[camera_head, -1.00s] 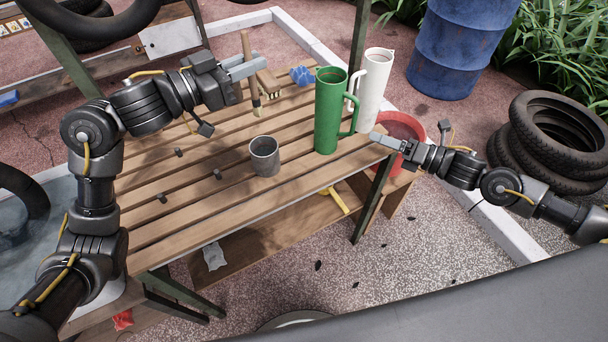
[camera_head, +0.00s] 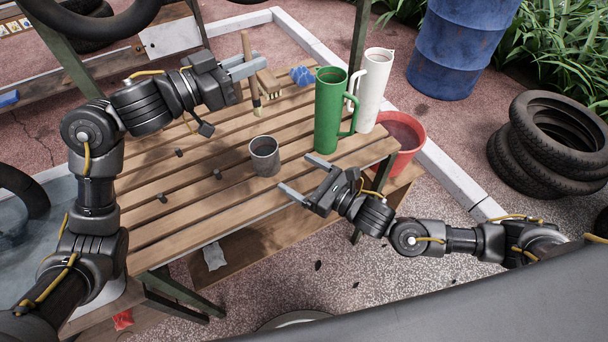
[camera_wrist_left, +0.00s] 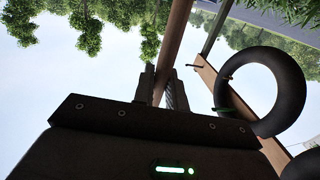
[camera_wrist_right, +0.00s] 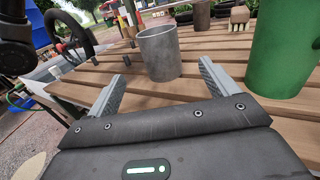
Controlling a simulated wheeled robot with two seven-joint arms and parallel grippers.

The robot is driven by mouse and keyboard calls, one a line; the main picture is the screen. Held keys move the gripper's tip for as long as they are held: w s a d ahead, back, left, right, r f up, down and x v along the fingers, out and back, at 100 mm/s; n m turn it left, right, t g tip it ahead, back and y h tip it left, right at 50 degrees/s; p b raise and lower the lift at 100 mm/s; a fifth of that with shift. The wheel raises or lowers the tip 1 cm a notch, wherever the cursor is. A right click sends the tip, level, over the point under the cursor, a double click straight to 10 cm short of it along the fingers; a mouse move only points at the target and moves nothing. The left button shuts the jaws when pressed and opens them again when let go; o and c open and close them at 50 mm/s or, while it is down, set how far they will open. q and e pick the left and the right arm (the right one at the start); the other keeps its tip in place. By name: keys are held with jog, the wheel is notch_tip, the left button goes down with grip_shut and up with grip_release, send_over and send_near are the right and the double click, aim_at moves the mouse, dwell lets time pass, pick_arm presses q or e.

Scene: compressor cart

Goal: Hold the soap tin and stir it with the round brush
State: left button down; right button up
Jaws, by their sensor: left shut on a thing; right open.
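The soap tin (camera_head: 265,158), a grey open-topped metal cup, stands upright on the slatted wooden table. It also shows in the right wrist view (camera_wrist_right: 159,54), beyond and between my right fingertips. My right gripper (camera_head: 306,178) is open and empty at the table's front edge, apart from the tin. My left gripper (camera_head: 250,68) is shut on the round brush (camera_head: 246,46), held near upright with its wooden handle up and its dark end down, behind the tin. The handle also shows in the left wrist view (camera_wrist_left: 174,45). What is inside the tin is unclear.
A green mug (camera_head: 328,115) and a white pitcher (camera_head: 369,90) stand right of the tin. A flat bristle brush (camera_head: 268,83) and a blue object (camera_head: 301,76) lie near the left gripper. Small dark pegs (camera_head: 216,174) stand left of the tin. A red bucket (camera_head: 405,150) is beyond the table.

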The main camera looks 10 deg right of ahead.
aim_at(256, 149)
jog(key=x, duration=1.1)
jog(key=shift+w+a, duration=0.15)
jog(key=shift+w, duration=0.05)
jog(key=c, duration=1.2)
pick_arm(q)
jog(key=shift+a+f, duration=0.1)
jog(key=shift+f, duration=1.85)
